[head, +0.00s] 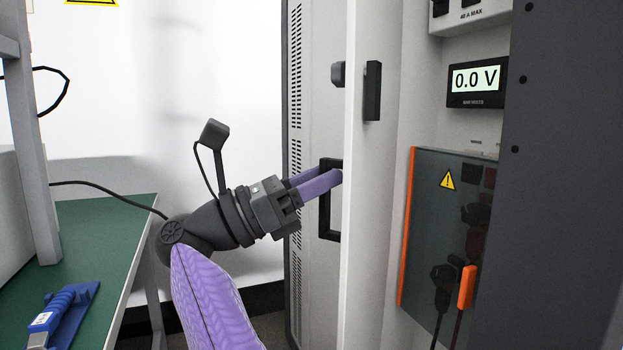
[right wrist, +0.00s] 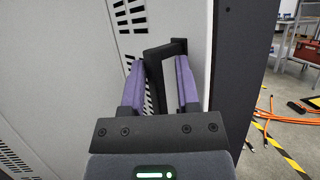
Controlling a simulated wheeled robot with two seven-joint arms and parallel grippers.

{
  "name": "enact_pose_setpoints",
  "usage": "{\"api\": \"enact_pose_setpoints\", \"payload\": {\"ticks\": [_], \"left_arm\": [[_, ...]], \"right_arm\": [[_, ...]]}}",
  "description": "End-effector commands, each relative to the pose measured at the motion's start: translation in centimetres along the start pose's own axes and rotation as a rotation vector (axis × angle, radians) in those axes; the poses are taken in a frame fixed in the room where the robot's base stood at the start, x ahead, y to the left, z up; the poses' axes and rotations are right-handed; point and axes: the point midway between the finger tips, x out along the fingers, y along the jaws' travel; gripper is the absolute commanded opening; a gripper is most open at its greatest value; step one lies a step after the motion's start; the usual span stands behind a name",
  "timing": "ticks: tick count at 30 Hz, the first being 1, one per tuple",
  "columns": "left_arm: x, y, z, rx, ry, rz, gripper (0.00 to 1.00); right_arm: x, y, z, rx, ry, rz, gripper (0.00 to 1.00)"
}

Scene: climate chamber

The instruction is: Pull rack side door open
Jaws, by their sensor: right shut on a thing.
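The rack side door (head: 306,270) is a tall grey panel with vent slots, in the middle of the head view; it also shows in the right wrist view (right wrist: 75,70). Its black bar handle (head: 330,237) stands upright near a pale vertical edge. My right gripper (head: 327,182) reaches it from the left, its purple fingers shut on the handle. In the right wrist view the fingers (right wrist: 159,75) lie either side of the black handle (right wrist: 165,48). The pale edge partly hides the fingertips in the head view. I cannot tell how far the door stands open. My left gripper is not in view.
A green-topped bench (head: 110,225) with a blue tool (head: 62,315) stands at left. Right of the door is the rack's inside, with a 0.0 V display (head: 476,80) and an orange-edged dark panel (head: 440,230). Orange cables (right wrist: 262,125) lie on the floor in the wrist view.

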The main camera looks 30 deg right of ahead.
Motion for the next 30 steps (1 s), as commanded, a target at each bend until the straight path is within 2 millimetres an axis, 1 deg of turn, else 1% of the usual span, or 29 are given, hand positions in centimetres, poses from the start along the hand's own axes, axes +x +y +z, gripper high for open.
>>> {"api": "enact_pose_setpoints", "payload": {"ticks": [1, 2, 3, 14, 17, 19, 21, 24, 26, 27, 30], "left_arm": [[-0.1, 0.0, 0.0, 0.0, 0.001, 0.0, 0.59], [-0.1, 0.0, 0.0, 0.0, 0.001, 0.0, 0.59], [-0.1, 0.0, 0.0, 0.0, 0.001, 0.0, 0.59], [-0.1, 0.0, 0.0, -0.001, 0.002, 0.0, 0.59], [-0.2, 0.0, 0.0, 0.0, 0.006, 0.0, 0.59], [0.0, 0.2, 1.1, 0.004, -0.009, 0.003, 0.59], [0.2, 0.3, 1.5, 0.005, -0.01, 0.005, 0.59], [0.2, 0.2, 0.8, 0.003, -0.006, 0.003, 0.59], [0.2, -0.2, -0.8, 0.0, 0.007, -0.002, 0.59], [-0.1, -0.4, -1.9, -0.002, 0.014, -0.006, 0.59], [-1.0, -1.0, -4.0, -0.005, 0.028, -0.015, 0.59]], "right_arm": [[0.6, 0.2, 0.1, -0.001, 0.003, 0.004, 0.47], [0.6, 0.2, 0.1, -0.002, 0.003, 0.003, 0.53], [0.6, 0.2, 0.1, -0.002, 0.002, 0.003, 0.56], [0.4, 0.2, 0.1, -0.003, -0.002, 0.006, 0.56], [-0.2, 0.3, 0.2, -0.003, -0.001, 0.008, 0.56], [-1.2, 0.2, 0.2, -0.005, -0.001, 0.008, 0.56], [-2.7, 0.2, 0.3, -0.003, -0.003, 0.008, 0.56], [-4.8, 0.1, 0.1, -0.004, -0.004, 0.007, 0.56], [-5.5, 0.3, -0.3, -0.005, -0.003, 0.005, 0.56], [-5.9, 0.3, -0.4, -0.005, -0.002, 0.004, 0.56], [-6.7, 0.3, -0.3, -0.004, -0.002, 0.003, 0.56]]}}
